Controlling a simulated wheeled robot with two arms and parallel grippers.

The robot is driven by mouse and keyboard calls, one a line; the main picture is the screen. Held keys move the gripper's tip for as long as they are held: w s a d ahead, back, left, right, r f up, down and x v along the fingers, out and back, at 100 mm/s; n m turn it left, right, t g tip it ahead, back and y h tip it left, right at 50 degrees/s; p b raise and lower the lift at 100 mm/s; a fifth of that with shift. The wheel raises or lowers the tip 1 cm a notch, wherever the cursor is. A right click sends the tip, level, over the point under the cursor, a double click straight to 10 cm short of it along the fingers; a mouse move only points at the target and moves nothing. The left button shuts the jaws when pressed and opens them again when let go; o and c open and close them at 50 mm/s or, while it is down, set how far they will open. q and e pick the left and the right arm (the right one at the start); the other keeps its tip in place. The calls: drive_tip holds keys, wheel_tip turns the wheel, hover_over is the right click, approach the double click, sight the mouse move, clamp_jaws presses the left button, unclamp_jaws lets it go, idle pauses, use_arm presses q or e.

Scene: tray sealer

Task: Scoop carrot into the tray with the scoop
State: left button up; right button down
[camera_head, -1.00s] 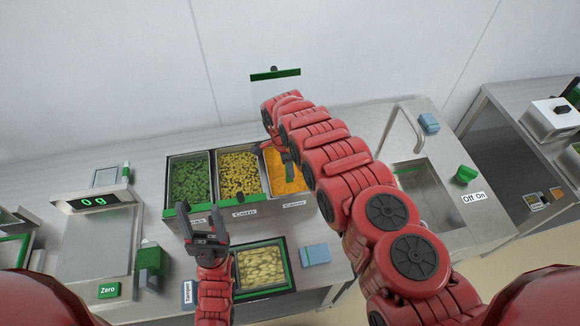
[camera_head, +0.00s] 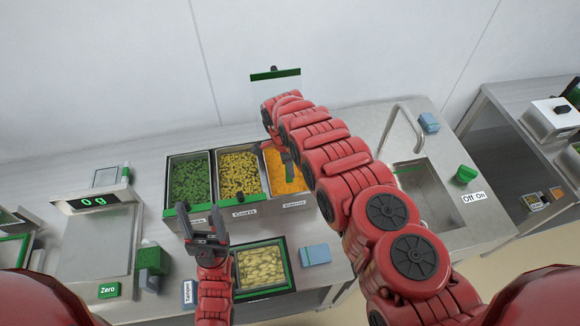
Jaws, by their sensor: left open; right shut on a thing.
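Orange carrot pieces (camera_head: 285,178) fill the right bin of a row of three at the back of the counter. My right gripper (camera_head: 288,168) is over the carrot bin and mostly hidden behind my own arm. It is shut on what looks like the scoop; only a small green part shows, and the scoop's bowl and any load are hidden. My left gripper (camera_head: 205,222) is open and empty, fingers pointing away, in front of the bins. A tray (camera_head: 236,277) with pale chunks lies to its right; I cannot tell if it is the task's tray.
Green vegetables (camera_head: 190,180) and corn (camera_head: 239,173) fill the other bins. A scale (camera_head: 100,240) reading 0 g stands left, a green block (camera_head: 150,262) beside it. A blue block (camera_head: 315,255) lies right of the pale tray. A sink (camera_head: 430,190) is at right.

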drive_tip(key=shift+r+p, duration=1)
drive_tip(key=shift+r, duration=0.45)
drive_tip(key=shift+r+p, duration=0.85)
drive_tip(key=shift+r, duration=0.7)
wheel_tip(320, 180, up, 2)
drive_tip(key=shift+r+p, duration=0.2)
drive_tip(key=shift+p, duration=0.15)
drive_tip(key=shift+r, duration=1.4)
drive_tip(key=shift+w, duration=0.1)
